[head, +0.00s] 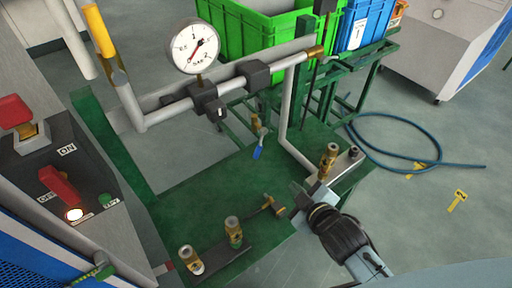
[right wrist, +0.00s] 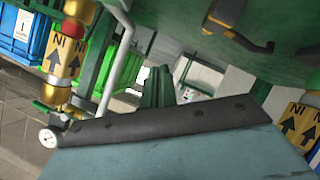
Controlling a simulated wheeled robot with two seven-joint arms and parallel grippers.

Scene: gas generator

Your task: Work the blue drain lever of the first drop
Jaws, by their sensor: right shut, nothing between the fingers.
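The blue drain lever (head: 258,152) hangs below a small brass valve (head: 256,126) under the grey pipework, above the green bench top (head: 205,190). It points down and slightly left. My right gripper (head: 300,193) is to the right of and nearer than the lever, clear of it, beside the brass fitting at the bench's right edge. Its fingers are shut with nothing seen between them. I cannot pick out the blue lever in the right wrist view. My left gripper is not in view.
A pressure gauge (head: 194,45) stands on the pipe. Brass fittings (head: 234,230) stand at the bench front. A control panel (head: 60,170) with red switches is at left. Green (head: 250,40) and blue (head: 365,25) crates are behind. A blue hose (head: 400,160) lies on the floor.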

